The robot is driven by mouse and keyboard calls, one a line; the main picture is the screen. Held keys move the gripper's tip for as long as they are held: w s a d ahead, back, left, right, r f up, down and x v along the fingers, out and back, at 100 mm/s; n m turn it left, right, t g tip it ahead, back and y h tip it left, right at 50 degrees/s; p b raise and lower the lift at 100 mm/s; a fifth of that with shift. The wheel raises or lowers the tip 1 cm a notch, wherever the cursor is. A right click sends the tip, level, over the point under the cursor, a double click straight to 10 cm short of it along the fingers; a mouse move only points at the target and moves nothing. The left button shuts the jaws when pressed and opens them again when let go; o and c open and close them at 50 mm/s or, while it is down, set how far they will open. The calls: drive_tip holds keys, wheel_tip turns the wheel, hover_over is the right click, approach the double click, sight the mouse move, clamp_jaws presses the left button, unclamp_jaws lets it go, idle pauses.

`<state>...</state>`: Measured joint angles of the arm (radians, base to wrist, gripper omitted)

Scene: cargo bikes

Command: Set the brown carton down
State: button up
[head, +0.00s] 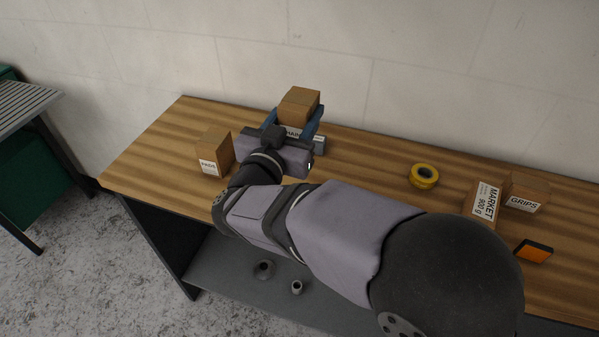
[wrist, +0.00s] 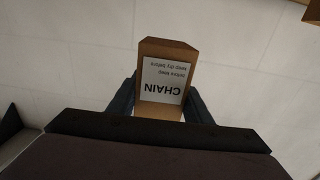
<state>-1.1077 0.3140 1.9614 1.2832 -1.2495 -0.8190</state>
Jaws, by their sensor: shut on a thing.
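The brown carton (head: 300,102) is between the two blue fingers of my gripper (head: 297,117), at the back left of the wooden bench (head: 365,150). My gripper is shut on it. In the wrist view the carton (wrist: 165,48) shows a white label reading CHAIN, upside down, with my fingers on both sides. The gripper body hides the carton's lower part in the head view, so I cannot tell whether its base touches the bench.
A carton labelled like "PADS" (head: 214,153) stands left of my gripper. A grey item (head: 319,144) shows just right of it. A yellow tape roll (head: 424,176), MARKET carton (head: 484,203), GRIPS carton (head: 525,194) and orange-black block (head: 534,251) are right. The back middle is clear.

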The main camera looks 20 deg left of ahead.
wheel_tip(320, 180, down, 11)
drive_tip(key=shift+f, duration=0.15)
drive_tip(key=shift+f, duration=0.1)
drive_tip(key=shift+f+p, duration=0.5)
drive_tip(key=shift+f, duration=1.35)
drive_tip(key=shift+f, duration=0.2)
drive_tip(key=o, duration=1.3)
drive_tip(key=shift+o, duration=0.4)
drive_tip(key=shift+s+d+b, duration=0.15)
drive_tip(key=shift+s+b, duration=1.1)
drive_tip(key=shift+s, duration=2.45)
